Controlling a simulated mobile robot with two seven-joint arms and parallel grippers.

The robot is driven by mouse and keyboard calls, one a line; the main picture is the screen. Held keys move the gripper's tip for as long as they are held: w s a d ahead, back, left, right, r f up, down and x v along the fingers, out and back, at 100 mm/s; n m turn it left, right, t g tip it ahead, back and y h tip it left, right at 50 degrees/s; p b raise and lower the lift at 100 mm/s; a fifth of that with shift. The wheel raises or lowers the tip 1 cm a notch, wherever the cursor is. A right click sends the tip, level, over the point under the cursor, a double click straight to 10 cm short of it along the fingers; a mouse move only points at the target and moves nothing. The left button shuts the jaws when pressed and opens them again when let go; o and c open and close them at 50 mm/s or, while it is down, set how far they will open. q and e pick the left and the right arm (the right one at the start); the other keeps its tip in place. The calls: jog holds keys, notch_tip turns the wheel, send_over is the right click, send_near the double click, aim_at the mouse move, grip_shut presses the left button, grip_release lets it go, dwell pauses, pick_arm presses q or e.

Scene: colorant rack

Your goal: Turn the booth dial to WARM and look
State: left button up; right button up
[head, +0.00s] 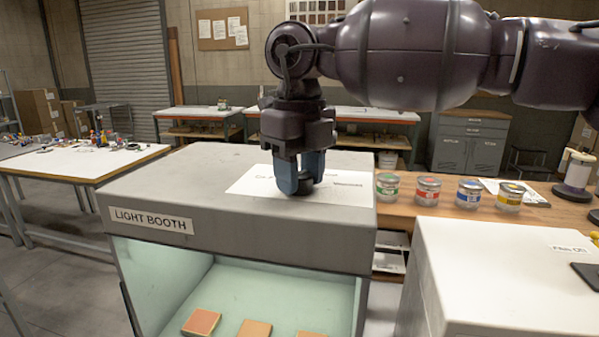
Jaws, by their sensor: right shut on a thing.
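The light booth (240,228) is a grey box with a "LIGHT BOOTH" label on its front edge and a pale green lit inside. A white panel (255,187) with print lies on its top. The black dial (302,183) stands on this panel. My right gripper (302,182) points down from above, its blue fingers shut on the dial. The dial's setting and most of the panel print are hidden or too small to read. Several orange-brown samples, one of them a tile (201,321), lie on the booth floor. My left gripper is not in view.
Green (388,187), red (428,190), blue (469,194) and yellow (509,197) labelled cans stand on the wooden bench right of the booth. A white box (500,270) stands at the front right. A cluttered white table (80,162) is at the left.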

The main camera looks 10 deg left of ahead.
jog(key=shift+r+m+p, duration=0.2)
jog(key=shift+m+p, duration=0.4)
jog(key=shift+m, duration=0.1)
jog(key=shift+m+p, duration=0.5)
jog(key=shift+m, duration=1.7)
jog(key=shift+f+m+p, duration=0.1)
jog(key=shift+m+p, duration=0.2)
jog(key=shift+m, duration=0.9)
